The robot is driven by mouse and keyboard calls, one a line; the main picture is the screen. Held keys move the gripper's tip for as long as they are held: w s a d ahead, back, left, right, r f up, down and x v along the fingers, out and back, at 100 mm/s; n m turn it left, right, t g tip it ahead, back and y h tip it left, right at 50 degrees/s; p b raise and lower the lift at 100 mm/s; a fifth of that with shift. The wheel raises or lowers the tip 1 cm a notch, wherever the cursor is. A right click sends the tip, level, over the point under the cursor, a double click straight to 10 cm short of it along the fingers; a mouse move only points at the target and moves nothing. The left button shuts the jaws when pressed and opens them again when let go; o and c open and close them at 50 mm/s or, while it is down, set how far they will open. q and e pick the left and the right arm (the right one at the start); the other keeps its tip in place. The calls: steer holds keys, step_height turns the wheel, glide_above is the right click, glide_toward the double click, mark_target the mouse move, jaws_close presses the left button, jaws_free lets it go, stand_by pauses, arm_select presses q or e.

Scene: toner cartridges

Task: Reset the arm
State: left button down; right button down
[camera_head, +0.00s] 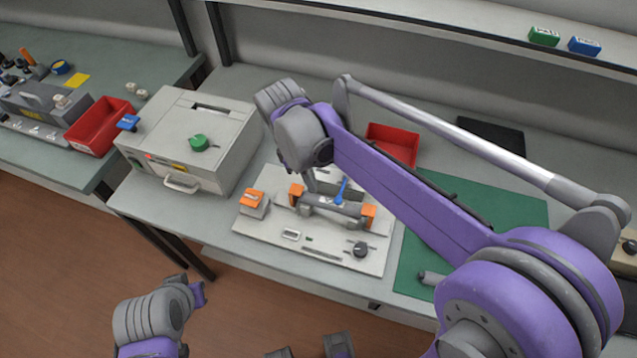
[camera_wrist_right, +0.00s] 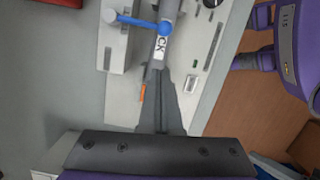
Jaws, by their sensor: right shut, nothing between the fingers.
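My right arm reaches across from the right in the head view and bends down over the white fixture board (camera_head: 262,233). My right gripper (camera_wrist_right: 167,73) is shut and empty in the right wrist view. Its tips are by the grey bar with the blue lever (camera_wrist_right: 140,22) and a label partly reading "CK"; I cannot tell whether they touch it. In the head view the blue lever (camera_head: 341,190) stands up from the bar, between orange end blocks (camera_head: 368,215). My left arm (camera_head: 150,318) shows at the bottom left; its gripper is not seen.
A white box-shaped machine (camera_head: 190,125) with a green knob stands left of the board. A red bin (camera_head: 393,143) and a green mat (camera_head: 415,262) lie to the right, partly behind my right arm. Another red bin (camera_head: 98,128) is at the left. A shelf (camera_head: 440,22) runs above.

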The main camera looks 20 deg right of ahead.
steer(key=s+v, duration=0.1)
steer(key=v, duration=0.9)
steer(key=shift+w+a, duration=0.2)
steer(key=shift+w, duration=0.3)
steer(key=shift+d, duration=0.1)
steer(key=s+d+f+m+t, duration=0.2)
steer(key=s+d+f+m, duration=0.1)
steer(key=s+f+m, duration=0.1)
steer(key=s+d+f+m+t+y, duration=0.1)
steer(key=s+d+f+m+t, duration=0.1)
steer(key=s+d+f+m, duration=0.1)
steer(key=s+d+f+m+t+y, duration=0.1)
steer(key=s+d+f+m+t, duration=0.1)
steer(key=s+f+m, duration=0.3)
steer(key=shift+s+d+f+m+p, duration=0.15)
steer(key=shift+s+d+f+p, duration=0.1)
steer(key=shift+s+f, duration=0.35)
steer(key=shift+s+d+f+m+p, duration=0.15)
steer(key=shift+s+d+f, duration=0.15)
steer(key=shift+s, duration=0.55)
steer(key=shift+a, duration=0.1)
